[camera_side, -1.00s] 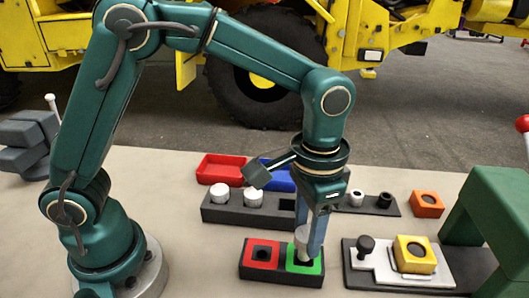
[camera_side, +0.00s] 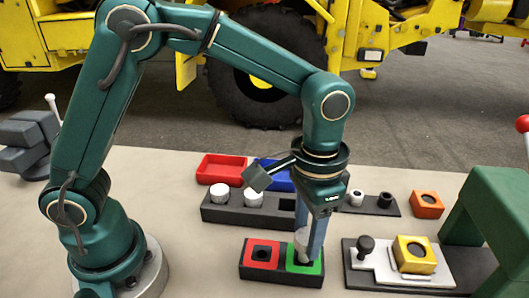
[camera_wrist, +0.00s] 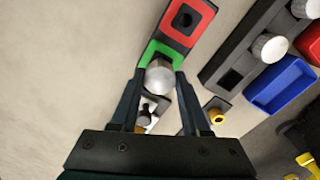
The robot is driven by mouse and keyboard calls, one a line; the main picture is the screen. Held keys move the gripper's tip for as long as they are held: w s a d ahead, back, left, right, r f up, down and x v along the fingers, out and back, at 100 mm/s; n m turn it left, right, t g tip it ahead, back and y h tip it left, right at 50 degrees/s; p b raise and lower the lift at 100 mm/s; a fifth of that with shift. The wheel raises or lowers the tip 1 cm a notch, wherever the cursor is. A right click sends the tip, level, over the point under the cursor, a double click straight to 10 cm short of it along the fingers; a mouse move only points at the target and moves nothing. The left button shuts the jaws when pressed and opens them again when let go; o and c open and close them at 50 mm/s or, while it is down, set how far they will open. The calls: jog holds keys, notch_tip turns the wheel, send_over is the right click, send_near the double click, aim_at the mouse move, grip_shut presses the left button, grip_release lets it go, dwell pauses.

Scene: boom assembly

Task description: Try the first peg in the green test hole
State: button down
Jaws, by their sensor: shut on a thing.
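A silver peg (camera_side: 302,242) stands upright between the fingers of my gripper (camera_side: 310,246), which is shut on it. The peg is over the green test hole (camera_side: 304,269), with its lower end at or just above the opening. I cannot tell how far it is in. In the wrist view the peg (camera_wrist: 159,77) covers much of the green square (camera_wrist: 150,51). The red square (camera_wrist: 187,20) beside it has an empty hole. Two other pegs (camera_side: 219,189) stand in the dark rack (camera_side: 225,211).
A red tray (camera_side: 222,167) and a blue tray (camera_side: 276,176) lie behind the rack. A yellow block (camera_side: 414,254) on a plate, an orange block (camera_side: 427,204) and a green arch (camera_side: 480,210) stand at the right. The front left of the table is clear.

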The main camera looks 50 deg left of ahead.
aim_at(307, 235)
jog(key=shift+f, duration=0.2)
jog(key=shift+f, duration=0.75)
jog(key=shift+f, duration=0.45)
jog(key=shift+r, duration=3.05)
